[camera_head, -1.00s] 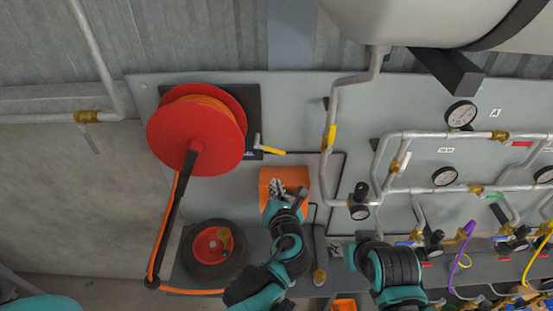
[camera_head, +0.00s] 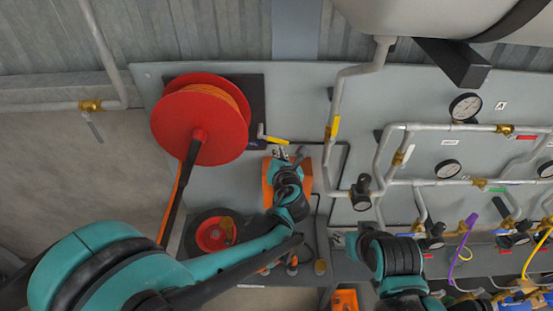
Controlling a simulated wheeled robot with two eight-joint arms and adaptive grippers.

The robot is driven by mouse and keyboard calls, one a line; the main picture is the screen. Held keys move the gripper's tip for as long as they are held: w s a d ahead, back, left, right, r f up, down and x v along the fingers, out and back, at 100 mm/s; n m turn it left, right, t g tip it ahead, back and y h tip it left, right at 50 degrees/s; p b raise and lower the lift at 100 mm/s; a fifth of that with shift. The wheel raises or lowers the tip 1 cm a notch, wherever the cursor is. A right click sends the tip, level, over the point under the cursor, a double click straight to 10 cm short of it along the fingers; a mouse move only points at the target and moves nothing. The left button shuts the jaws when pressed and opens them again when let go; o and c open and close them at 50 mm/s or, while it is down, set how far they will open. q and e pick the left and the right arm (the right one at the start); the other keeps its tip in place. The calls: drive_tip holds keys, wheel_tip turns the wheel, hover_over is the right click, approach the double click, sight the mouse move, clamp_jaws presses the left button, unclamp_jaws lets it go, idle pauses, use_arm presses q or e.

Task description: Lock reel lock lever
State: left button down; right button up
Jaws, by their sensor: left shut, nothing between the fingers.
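The red hose reel (camera_head: 200,120) is mounted on the grey panel at the left. The reel lock lever (camera_head: 276,140), with a yellow handle, sticks out to the right of the reel, pointing right and slightly down. My left gripper (camera_head: 281,154) points up just below the yellow handle, in front of an orange box. It is shut with nothing in it. Whether its tips touch the lever I cannot tell. My right arm is at the lower middle, and its gripper (camera_head: 340,240) is small and partly hidden, so its fingers are unclear.
An orange box (camera_head: 303,176) is on the panel behind my left gripper. A vertical pipe with a yellow-handled valve (camera_head: 333,127) runs right of the lever. Gauges, pipes and valves fill the right side. A black wheel with a red hub (camera_head: 212,233) is below the reel.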

sight(284, 141)
use_arm(q)
drive_tip(key=shift+r, duration=0.25)
drive_tip(key=shift+w, duration=0.1)
drive_tip(key=shift+d+r, duration=0.1)
drive_tip(key=shift+d+r+n+h, duration=0.15)
drive_tip(key=shift+r+n+h, duration=0.15)
drive_tip(key=shift+n, duration=0.1)
drive_tip(key=shift+d+r+n+h+p, duration=0.15)
drive_tip(key=shift+r+n+h+p, duration=0.2)
drive_tip(key=shift+r+n, duration=0.2)
drive_tip(key=shift+d+r+n+h+p, duration=0.15)
drive_tip(key=shift+r+n+h+p, duration=0.2)
drive_tip(key=shift+n, duration=0.3)
drive_tip(key=shift+r+n+h, duration=0.5)
drive_tip(key=shift+r+n, duration=0.25)
drive_tip(key=shift+n, duration=0.05)
drive_tip(key=shift+r+n+h, duration=0.5)
drive_tip(key=shift+r+n, duration=0.2)
drive_tip(key=shift+n, duration=0.2)
